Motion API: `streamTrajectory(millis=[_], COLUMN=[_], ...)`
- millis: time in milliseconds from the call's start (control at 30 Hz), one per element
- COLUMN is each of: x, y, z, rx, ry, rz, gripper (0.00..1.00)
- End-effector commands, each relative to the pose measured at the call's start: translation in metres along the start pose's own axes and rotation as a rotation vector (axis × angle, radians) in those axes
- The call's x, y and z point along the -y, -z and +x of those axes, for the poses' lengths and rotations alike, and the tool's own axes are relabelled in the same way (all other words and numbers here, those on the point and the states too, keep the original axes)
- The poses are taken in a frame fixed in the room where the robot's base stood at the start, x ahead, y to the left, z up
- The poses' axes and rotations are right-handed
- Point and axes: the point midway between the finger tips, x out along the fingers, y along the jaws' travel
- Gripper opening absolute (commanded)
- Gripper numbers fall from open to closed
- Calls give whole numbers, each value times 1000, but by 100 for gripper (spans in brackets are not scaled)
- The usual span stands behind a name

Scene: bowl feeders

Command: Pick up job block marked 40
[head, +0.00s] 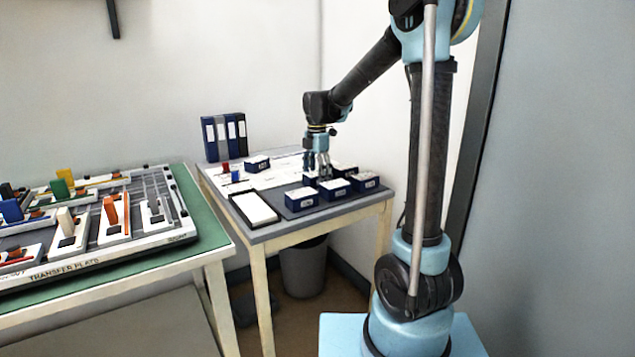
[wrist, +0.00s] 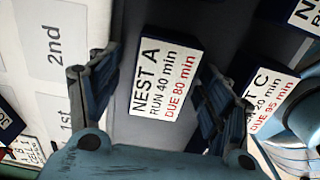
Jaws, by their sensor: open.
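The job block marked 40 (wrist: 160,82) is dark with a white label reading "NEST A, RUN 40 min, DUE 80 min". In the wrist view it lies between the two fingers of my gripper (wrist: 158,98), with a gap to each finger. My gripper is open and empty. In the head view my gripper (head: 318,168) points down over the blocks on the small grey table (head: 275,230). The fingers partly hide the blocks beneath them there, and I cannot read their labels.
A block labelled "C, 20 min, DUE 95 min" (wrist: 270,98) is close to the right finger. White cells marked "1st" and "2nd" (wrist: 52,45) are at left. Binders (head: 224,137) stand at the table's back. The transfer plate (head: 100,255) is on the green-topped table at left.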

Motion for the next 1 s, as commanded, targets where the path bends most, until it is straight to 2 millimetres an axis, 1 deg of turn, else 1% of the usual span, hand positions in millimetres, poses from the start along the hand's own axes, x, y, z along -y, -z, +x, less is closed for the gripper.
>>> streamTrajectory(millis=[100,300,333,367,400,467,500,533,567,867,1000], x=[0,0,0,0,0,0,0,0,0,0,0], y=[0,0,0,0,0,0,0,0,0,0,0], z=[6,6,6,6,6,6,6,6,6,5,-5], rx=[0,0,0,0,0,0,0,0,0,0,0], ry=[0,0,0,0,0,0,0,0,0,0,0], rz=[0,0,0,0,0,0,0,0,0,0,0], gripper=[72,72,69,63,54,40,31,24,21,21,21])
